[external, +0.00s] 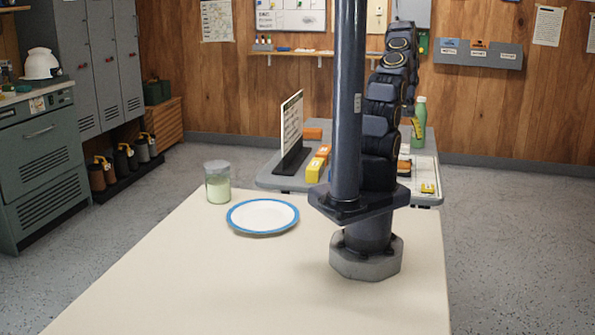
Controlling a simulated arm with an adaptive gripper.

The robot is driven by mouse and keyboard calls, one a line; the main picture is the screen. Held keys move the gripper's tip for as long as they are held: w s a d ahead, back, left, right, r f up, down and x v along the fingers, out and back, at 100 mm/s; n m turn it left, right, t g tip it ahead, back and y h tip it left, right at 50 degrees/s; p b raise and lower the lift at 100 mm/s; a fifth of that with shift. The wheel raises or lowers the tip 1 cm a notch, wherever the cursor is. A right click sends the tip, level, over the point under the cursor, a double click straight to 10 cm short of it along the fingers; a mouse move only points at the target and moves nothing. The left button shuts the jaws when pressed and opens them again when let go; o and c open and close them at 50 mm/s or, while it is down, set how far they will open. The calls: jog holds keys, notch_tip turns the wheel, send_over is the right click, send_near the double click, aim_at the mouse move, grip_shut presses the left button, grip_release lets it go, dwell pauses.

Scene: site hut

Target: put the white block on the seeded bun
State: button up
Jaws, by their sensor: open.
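I cannot make out a white block or a seeded bun in the external view. A white plate with a blue rim (262,216) lies on the near cream table and is empty. My arm rises from its base on this table, and its upper part runs out of the top of the picture. My gripper cannot be made out. My arm hides part of the grey table behind it.
A glass jar with pale green contents (218,183) stands left of the plate. The near cream table (230,290) is clear in front. The grey table (265,178) behind holds an upright sign (292,125), yellow boxes (316,168) and a green bottle (419,122).

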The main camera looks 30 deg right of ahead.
aim_at(403, 145)
notch_tip(403, 145, up, 7)
jog(key=shift+f, duration=0.15)
